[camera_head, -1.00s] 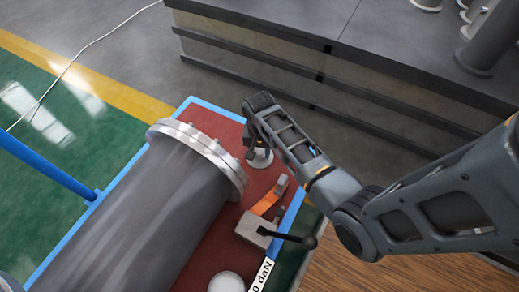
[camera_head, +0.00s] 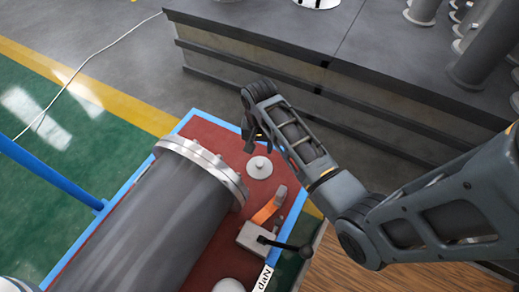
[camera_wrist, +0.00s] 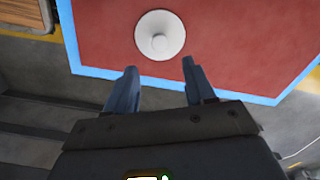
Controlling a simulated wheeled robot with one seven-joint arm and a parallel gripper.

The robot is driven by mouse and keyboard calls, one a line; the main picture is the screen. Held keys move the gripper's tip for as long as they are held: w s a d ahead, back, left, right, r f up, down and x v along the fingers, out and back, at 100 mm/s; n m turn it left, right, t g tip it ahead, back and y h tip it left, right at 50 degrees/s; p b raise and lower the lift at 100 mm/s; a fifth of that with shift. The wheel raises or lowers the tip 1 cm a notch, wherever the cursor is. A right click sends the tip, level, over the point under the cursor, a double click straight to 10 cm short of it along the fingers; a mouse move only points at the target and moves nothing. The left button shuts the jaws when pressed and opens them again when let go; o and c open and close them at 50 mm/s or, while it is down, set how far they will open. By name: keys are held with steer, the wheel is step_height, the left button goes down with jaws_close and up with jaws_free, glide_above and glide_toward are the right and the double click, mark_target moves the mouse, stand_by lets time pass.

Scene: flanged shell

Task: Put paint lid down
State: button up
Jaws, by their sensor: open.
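The paint lid is a round pale disc with a small raised knob in its middle. It lies flat on the red surface (camera_head: 207,131) near the far corner in the head view (camera_head: 260,168). In the wrist view the lid (camera_wrist: 160,35) is at the top centre, beyond my fingertips, near the blue edge. My gripper (camera_wrist: 160,72) is open, with a gap between its two blue-grey fingers and nothing between them. In the head view my gripper (camera_head: 250,138) hangs just above and behind the lid, apart from it.
A large grey flanged cylinder (camera_head: 150,225) lies to the left of the lid. An orange piece (camera_head: 267,210) and a clamp block with a black-knobbed lever (camera_head: 258,240) stand in front of it. A grey bench (camera_head: 330,50) with cylinders is behind.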

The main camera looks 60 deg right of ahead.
steer(key=shift+r, duration=0.95)
steer(key=s+a+n+t+h, duration=0.1)
steer(key=s+a+n+t, duration=0.1)
steer(key=s, duration=0.2)
steer(key=s+a+r+n+t, duration=0.1)
steer(key=s+a+n+t, duration=0.1)
steer(key=s+a+n, duration=0.1)
steer(key=s+a+n+t+h, duration=0.1)
steer(key=s+a+n+t, duration=0.1)
steer(key=s, duration=0.4)
steer(key=shift+a+r+t+h, duration=0.2)
steer(key=shift+a+t+h, duration=0.1)
steer(key=shift+a+t, duration=0.25)
steer(key=s+a+r+n+t+y, duration=0.1)
steer(key=s+a+r+n+t, duration=0.1)
steer(key=r, duration=0.6)
steer(key=s+a+r+n+t, duration=0.2)
steer(key=s+a+r, duration=0.3)
steer(key=r, duration=0.3)
steer(key=s+a+r+n+t+y, duration=0.1)
steer(key=s+a+r+n+t, duration=0.1)
steer(key=r, duration=0.6)
steer(key=shift+s+a+r+t+y, duration=0.2)
steer(key=shift+s+a+t+y, duration=0.1)
steer(key=shift+s+a+t, duration=0.6)
steer(key=shift+w, duration=0.1)
